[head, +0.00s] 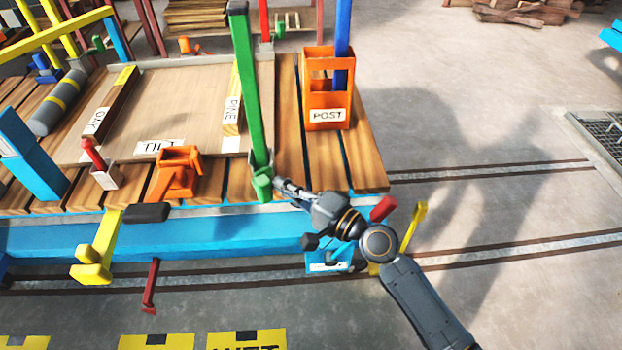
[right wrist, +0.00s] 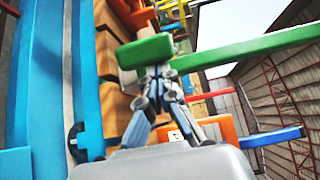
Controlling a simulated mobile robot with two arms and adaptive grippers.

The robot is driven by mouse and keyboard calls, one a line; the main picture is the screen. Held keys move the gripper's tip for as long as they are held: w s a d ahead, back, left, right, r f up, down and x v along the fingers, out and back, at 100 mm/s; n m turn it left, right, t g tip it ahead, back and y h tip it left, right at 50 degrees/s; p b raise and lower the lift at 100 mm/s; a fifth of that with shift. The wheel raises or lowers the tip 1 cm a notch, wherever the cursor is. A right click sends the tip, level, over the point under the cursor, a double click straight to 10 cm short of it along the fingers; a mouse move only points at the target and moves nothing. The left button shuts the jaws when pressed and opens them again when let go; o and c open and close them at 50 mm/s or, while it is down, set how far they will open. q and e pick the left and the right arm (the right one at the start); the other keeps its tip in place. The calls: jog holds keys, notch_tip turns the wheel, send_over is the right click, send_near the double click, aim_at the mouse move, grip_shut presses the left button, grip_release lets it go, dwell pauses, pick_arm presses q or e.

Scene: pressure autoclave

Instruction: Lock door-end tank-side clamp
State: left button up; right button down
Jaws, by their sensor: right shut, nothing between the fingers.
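No label shows which part is the door-end tank-side clamp, so I cannot tell. A tall green post (head: 244,90) stands near the front edge of the wooden deck, with a short green piece (head: 262,188) at its foot. My right gripper (head: 281,186) is shut and empty, its fingertips right beside that green piece; I cannot tell whether they touch. In the right wrist view the fingertips (right wrist: 160,75) lie just by a green block (right wrist: 145,51), and the long green bar (right wrist: 245,46) runs off to the right. An orange clamp-like bracket (head: 177,172) sits farther left on the deck. My left gripper is out of view.
An orange holder marked POST (head: 327,95) with a blue post stands right of the green post. A red-handled part (head: 95,157), a yellow lever with a dark grip (head: 104,245) and a hanging red lever (head: 150,285) line the front. Open floor lies right.

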jog(key=shift+s+a, duration=0.2)
jog(key=shift+a, duration=0.3)
jog(key=shift+s+a, duration=0.2)
jog(key=shift+a, duration=0.9)
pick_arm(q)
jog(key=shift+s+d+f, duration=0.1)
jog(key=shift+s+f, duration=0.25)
pick_arm(e)
jog(key=shift+s+a, duration=0.1)
jog(key=shift+s, duration=0.05)
jog(key=shift+s+a+r, duration=0.1)
jog(key=shift+a+r, duration=0.1)
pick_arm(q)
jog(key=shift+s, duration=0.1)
pick_arm(e)
jog(key=shift+s+d+f, duration=0.2)
jog(key=shift+s+d, duration=0.15)
jog(key=shift+d, duration=0.15)
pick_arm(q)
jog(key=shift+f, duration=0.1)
pick_arm(e)
send_near(265, 190)
jog(key=shift+s+d+f, duration=0.1)
jog(key=shift+d+f, duration=0.05)
jog(key=shift+d, duration=0.45)
jog(key=shift+s+d+f, duration=0.1)
jog(key=shift+d+f, duration=0.05)
jog(key=shift+d, duration=0.4)
